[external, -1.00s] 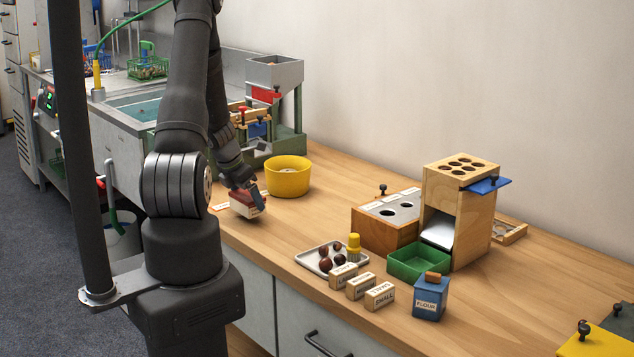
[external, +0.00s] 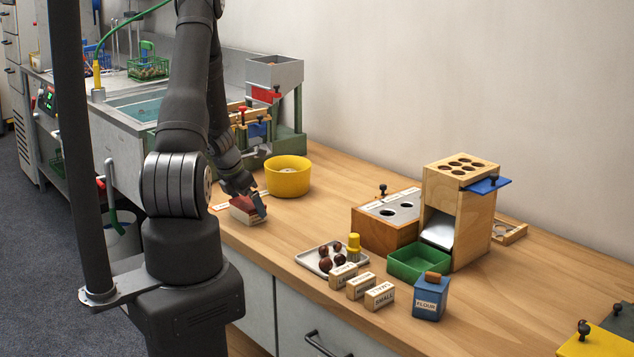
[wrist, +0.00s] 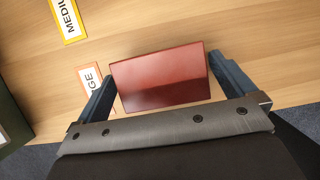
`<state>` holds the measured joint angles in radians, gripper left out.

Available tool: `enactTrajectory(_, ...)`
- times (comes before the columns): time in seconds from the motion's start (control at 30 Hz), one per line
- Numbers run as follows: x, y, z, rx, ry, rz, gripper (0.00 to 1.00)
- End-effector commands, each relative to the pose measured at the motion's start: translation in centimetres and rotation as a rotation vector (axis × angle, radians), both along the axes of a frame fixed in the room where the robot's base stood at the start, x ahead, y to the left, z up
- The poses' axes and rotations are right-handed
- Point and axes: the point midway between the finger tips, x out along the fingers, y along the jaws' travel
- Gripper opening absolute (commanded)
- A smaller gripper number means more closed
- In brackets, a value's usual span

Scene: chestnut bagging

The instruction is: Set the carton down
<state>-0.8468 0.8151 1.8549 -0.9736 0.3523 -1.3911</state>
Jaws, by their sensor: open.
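The carton (external: 241,210) has a dark red top and a pale lower side. It rests on the wooden counter, left of the yellow bowl, in the external view. In the wrist view the carton (wrist: 160,82) lies between the two blue fingers, its glossy red face toward the camera. My gripper (external: 252,205) is open around it, with a narrow gap at each finger in the wrist view. An orange-edged card (wrist: 92,78) ending in "GE" lies on the counter by the left finger. A yellow-edged card (wrist: 67,18) reading "MEDIU" lies farther off.
The yellow bowl (external: 288,178) stands close behind my gripper. A chestnut tray (external: 312,262), small labelled blocks (external: 361,286), a green bin (external: 419,262) and a wooden dispenser (external: 475,235) stand to the right. The counter between carton and tray is clear.

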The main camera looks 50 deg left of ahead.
Motion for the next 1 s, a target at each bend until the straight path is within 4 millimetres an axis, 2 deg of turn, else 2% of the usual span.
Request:
enactTrajectory(0.63, -3.7, 0.0, 9.0, 0.003, -0.003, -0.001, 1.00)
enactTrajectory(0.8, -4.3, 0.0, 10.5, 0.000, -0.002, -0.001, 1.00)
enactTrajectory(1.0, -4.6, 0.0, 11.0, 0.000, -0.001, -0.001, 1.00)
